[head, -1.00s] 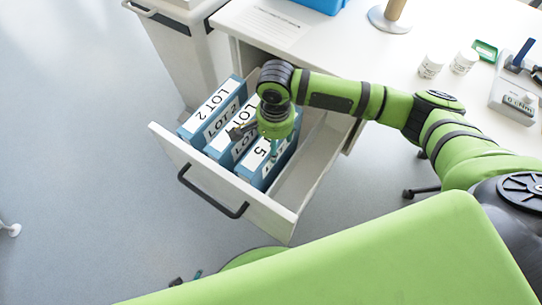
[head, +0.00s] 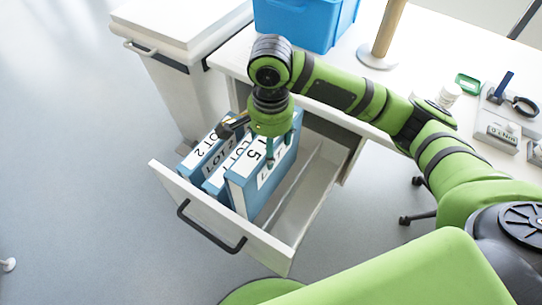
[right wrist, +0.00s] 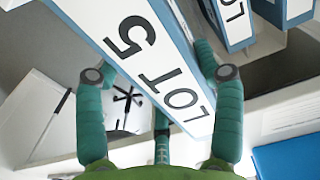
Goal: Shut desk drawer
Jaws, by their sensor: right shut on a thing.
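The white desk drawer (head: 222,218) with a black bar handle (head: 205,233) is pulled out from under the desk (head: 225,62) in the head view. It contains two blue LOT 2 binders (head: 204,152) at its left side. My right gripper (head: 278,153) is over the drawer, shut on the blue LOT 5 binder (head: 238,195). That binder stands higher than its neighbours; its lower part is hidden behind the drawer front. In the right wrist view the fingers (right wrist: 160,76) flank the white label spine of the LOT 5 binder (right wrist: 135,50). My left gripper is not in view.
A blue bin (head: 300,25), a wooden post on a round base (head: 385,35), a green tray (head: 467,84) and small instruments stand on the desk. A white bin (head: 165,60) stands left of the desk. The floor in front of the drawer is clear.

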